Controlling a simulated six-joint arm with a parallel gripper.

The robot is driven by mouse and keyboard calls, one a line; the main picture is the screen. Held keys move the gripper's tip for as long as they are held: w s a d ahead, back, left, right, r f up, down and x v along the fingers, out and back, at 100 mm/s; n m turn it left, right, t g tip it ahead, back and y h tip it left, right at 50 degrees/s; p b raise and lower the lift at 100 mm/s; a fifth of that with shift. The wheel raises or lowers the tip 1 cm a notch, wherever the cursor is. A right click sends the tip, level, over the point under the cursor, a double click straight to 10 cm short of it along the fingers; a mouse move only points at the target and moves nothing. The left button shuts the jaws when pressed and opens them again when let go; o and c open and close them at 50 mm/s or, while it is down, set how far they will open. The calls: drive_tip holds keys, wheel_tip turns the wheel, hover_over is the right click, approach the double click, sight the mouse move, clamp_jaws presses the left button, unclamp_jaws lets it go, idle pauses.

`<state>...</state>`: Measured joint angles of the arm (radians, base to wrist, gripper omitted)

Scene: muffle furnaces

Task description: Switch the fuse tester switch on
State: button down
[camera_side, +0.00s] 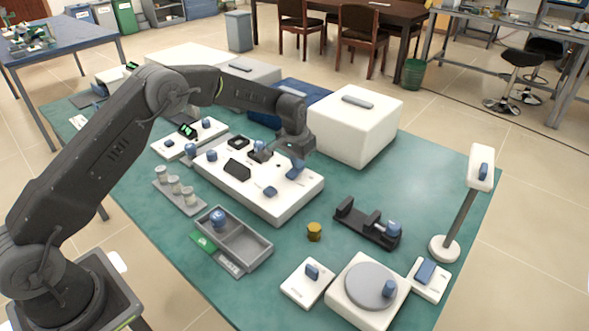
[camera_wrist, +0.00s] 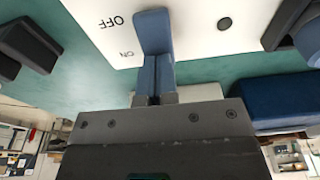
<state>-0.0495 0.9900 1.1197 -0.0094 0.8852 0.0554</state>
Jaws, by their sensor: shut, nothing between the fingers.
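The fuse tester appears to be the long white box (camera_side: 282,208) in the middle of the green table. Its white top (camera_wrist: 205,22) fills the upper part of the wrist view, with the marks OFF and ON upside down. A blue switch lever (camera_wrist: 152,30) stands beside these marks; in the side view, blue shows at the box's far right end (camera_side: 297,170), under my wrist. My gripper (camera_wrist: 156,78) is shut and empty, its fingertips right at the lever. I cannot tell whether they touch it. The lever's base and exact tilt are partly hidden.
A large white box (camera_side: 355,128) and a dark blue box (camera_side: 264,117) stand close behind the tester. A grey tray (camera_side: 258,252), a small brass pot (camera_side: 314,231) and a black holder (camera_side: 367,222) stand in front.

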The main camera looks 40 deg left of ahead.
drive_tip(key=shift+r, duration=3.35)
drive_tip(key=shift+r, duration=0.25)
drive_tip(key=s+d+r+t, duration=0.2)
drive_tip(key=s+r, duration=1.4)
drive_tip(key=r, duration=0.1)
drive_tip(key=s+f+t, duration=0.1)
drive_tip(key=s+t, duration=0.1)
drive_tip(key=s, duration=2.1)
drive_tip(key=shift+s+d, duration=0.3)
drive_tip(key=shift+d, duration=0.15)
drive_tip(key=shift+f, duration=0.1)
